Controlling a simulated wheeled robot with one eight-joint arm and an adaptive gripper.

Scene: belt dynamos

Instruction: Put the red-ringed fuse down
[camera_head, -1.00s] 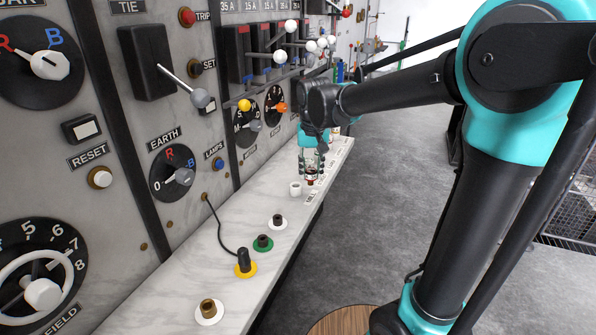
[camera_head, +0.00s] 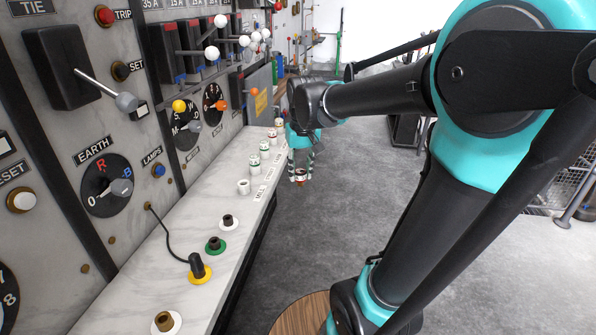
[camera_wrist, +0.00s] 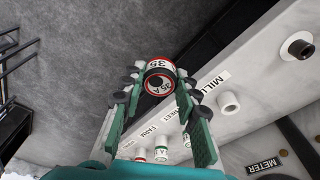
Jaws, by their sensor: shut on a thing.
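The red-ringed fuse (camera_head: 300,176) is a short white cylinder with red bands, held upright in my gripper (camera_head: 301,168). In the wrist view the fuse (camera_wrist: 160,76) reads "35 A" and sits between the fingertips of my gripper (camera_wrist: 158,82). My gripper is shut on it, in the air off the shelf's outer edge, with floor behind it. On the marble shelf (camera_head: 190,235), an empty white socket (camera_head: 243,187) stands by the MILL label. It also shows in the wrist view (camera_wrist: 229,103), right of the fuse.
Green-ringed fuses (camera_head: 254,164) and red-ringed ones stand in a row farther along the shelf. The switch panel (camera_head: 60,160) rises at left. Open grey floor (camera_head: 350,200) lies right.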

